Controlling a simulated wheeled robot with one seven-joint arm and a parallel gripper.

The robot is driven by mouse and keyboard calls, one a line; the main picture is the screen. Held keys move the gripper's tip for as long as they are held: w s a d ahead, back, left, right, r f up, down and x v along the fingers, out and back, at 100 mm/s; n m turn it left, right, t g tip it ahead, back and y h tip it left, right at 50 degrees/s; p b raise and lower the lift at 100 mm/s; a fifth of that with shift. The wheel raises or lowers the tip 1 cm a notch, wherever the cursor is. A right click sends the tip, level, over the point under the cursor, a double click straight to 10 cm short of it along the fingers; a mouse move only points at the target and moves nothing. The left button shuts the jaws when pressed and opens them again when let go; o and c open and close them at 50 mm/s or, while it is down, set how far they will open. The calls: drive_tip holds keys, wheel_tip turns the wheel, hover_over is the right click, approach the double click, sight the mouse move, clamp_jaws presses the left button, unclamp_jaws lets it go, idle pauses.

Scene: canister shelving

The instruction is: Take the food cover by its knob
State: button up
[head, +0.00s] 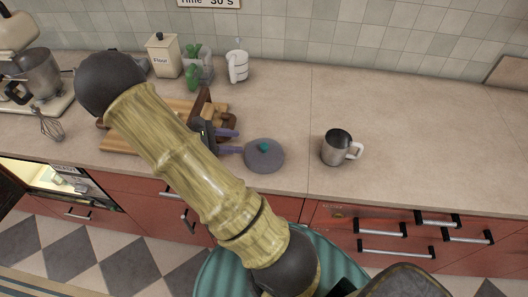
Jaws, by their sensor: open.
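The food cover (265,160) is a round grey-purple lid with a small teal knob (264,146) on top. It sits on the beige counter near its front edge. My gripper (241,141) is open, with two purple fingers apart and pointing right toward the cover. The fingertips are just left of the knob, near the cover's left side. The gap between the fingers looks empty. I cannot tell whether the lower finger touches the cover. My arm hides part of the counter to the left.
A metal mug (337,148) stands right of the cover. Wooden boards (121,142) lie behind my arm. A flour canister (163,56), a cactus pot (205,60) and a white jug (237,67) stand at the back. A whisk (51,128) lies left. The right counter is clear.

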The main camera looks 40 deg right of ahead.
sight(262, 146)
drive_tip(key=x, duration=0.5)
drive_tip(key=shift+d+p, duration=0.1)
drive_tip(key=shift+p, duration=0.3)
drive_tip(key=shift+s+a+p+x, duration=0.15)
drive_tip(key=shift+p+x, duration=0.3)
drive_tip(key=shift+x, duration=0.9)
drive_tip(key=shift+s+a+p+x, duration=0.15)
drive_tip(key=shift+p+x, duration=0.25)
drive_tip(key=shift+x, duration=0.9)
drive_tip(key=c, duration=1)
